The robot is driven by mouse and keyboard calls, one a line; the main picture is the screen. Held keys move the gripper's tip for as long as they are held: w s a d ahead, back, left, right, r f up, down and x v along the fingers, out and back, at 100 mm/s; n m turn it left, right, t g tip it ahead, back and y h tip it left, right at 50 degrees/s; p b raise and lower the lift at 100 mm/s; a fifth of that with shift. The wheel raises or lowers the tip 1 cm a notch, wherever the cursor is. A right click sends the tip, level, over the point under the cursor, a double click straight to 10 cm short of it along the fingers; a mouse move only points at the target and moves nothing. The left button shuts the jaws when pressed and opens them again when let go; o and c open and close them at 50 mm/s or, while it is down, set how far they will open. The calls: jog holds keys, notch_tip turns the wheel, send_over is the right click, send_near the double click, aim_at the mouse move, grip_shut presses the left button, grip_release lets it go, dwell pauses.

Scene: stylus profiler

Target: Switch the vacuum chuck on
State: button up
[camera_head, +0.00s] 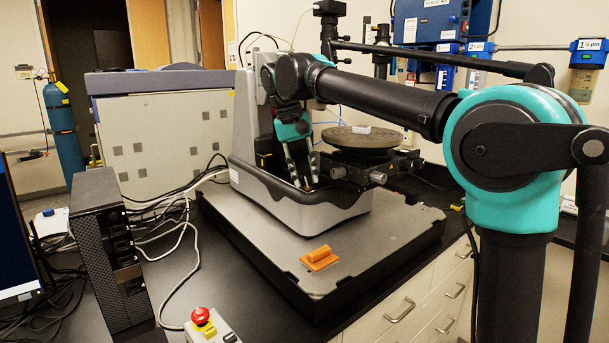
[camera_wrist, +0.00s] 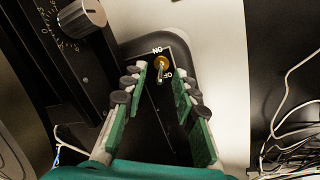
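Contact with the lever cannot be told. In the head view my gripper (camera_head: 303,180) points down by the profiler's base (camera_head: 290,208), and the switch is hidden. The round chuck (camera_head: 352,144) carries a small pale sample (camera_head: 361,130).
A red emergency button (camera_head: 201,315) stands in front. Cables (camera_head: 180,250) run at the left.

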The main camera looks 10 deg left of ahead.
jog(key=shift+f, duration=0.1)
jog(key=shift+c, duration=0.6)
grip_shut()
jog(key=shift+s+d+t+y, duration=0.2)
jog(key=shift+t+y, duration=0.2)
jog(key=shift+y, duration=0.15)
jog(key=shift+s+d+t+y, duration=0.1)
jog(key=shift+d+t+y, duration=0.05)
jog(key=shift+t+y, duration=0.35)
jog(key=shift+o, duration=0.6)
grip_release()
jog(key=shift+r, duration=0.25)
jog(key=v, duration=1.1)
jog(key=shift+r, duration=0.35)
